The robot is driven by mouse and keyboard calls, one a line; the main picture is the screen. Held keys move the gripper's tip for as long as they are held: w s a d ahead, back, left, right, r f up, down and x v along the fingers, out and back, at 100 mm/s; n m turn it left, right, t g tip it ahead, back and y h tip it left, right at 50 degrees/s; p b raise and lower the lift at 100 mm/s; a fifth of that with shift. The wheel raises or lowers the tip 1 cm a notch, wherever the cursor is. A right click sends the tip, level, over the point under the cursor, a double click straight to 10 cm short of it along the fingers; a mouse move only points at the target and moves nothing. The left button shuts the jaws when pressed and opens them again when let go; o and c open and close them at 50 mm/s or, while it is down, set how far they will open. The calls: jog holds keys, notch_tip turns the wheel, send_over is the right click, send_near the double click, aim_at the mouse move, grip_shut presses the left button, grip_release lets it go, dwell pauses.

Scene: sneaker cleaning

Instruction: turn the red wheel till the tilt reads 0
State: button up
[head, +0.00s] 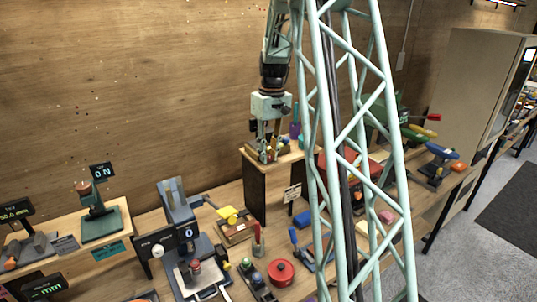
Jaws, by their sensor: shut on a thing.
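My gripper (268,138) points down over a small wooden holder (262,156) on the raised shelf at the back. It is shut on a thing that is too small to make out. A red round thing with a dark centre (281,272) sits on the bench at the front; I cannot tell whether it is the wheel. A small red knob (195,266) stands on a pale plate in front of a grey device (176,212). A dark display (188,232) on that device seems to read 0. My gripper is well above and behind these red parts.
My pale green lattice column hides part of the bench. Coloured tools (440,152) stand at right.

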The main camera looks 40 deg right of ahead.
jog(key=shift+d+y+p, duration=0.2)
jog(key=shift+y+p, duration=0.35)
jog(key=shift+y, duration=0.45)
jog(key=o, duration=0.9)
jog(key=shift+c, duration=0.2)
jog(key=shift+r, duration=0.1)
jog(key=v, duration=1.1)
jog(key=shift+s+d+r, duration=0.2)
jog(key=shift+s+r, duration=0.05)
jog(key=shift+r, duration=0.1)
